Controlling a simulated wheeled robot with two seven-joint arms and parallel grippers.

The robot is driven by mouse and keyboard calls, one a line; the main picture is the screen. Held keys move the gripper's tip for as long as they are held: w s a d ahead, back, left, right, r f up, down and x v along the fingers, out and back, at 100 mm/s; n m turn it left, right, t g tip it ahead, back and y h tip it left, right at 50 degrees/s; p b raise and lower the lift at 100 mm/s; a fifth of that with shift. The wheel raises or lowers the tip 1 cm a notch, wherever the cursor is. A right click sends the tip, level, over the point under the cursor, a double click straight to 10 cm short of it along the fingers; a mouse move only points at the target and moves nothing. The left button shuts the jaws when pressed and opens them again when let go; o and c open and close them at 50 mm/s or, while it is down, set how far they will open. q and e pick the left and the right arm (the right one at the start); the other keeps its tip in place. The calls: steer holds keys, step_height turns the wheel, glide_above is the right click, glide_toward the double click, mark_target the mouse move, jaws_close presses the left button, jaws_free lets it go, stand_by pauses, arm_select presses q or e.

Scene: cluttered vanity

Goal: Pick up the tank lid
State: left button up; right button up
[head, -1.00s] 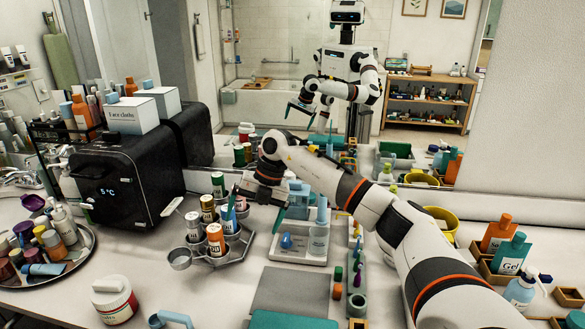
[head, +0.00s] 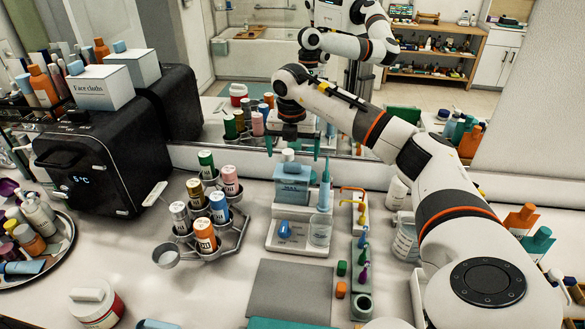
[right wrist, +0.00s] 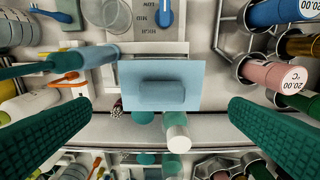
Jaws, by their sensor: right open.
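The tank lid (head: 290,170) is a pale blue plate on top of the blue water tank (head: 291,190), which stands on a white base. In the right wrist view the lid (right wrist: 160,84) is a flat rectangle with a raised block handle. My right gripper (head: 293,143) is open and empty above the tank. In the right wrist view its two green fingers (right wrist: 158,108) are spread on either side of the lid's handle, apart from it. A teal handpiece (head: 325,178) stands upright just right of the tank. My left gripper is out of view.
A rotary holder of colored bottles (head: 208,236) stands left of the tank. A glass (head: 320,231) and blue switch (head: 284,229) are in front. A stand of small brush heads (head: 361,235) is right. The mirror (head: 240,75) rises close behind. A grey mat (head: 289,289) lies bare in front.

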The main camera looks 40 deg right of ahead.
mark_target(292, 164)
steer(key=shift+f+p, duration=0.3)
steer(key=shift+f, duration=0.05)
step_height(292, 164, down, 4)
steer(key=shift+w+r+p, duration=0.15)
steer(key=shift+r+p, duration=0.05)
steer(key=shift+p, duration=0.6)
steer(key=shift+d+f, duration=0.1)
steer(key=shift+f, duration=0.4)
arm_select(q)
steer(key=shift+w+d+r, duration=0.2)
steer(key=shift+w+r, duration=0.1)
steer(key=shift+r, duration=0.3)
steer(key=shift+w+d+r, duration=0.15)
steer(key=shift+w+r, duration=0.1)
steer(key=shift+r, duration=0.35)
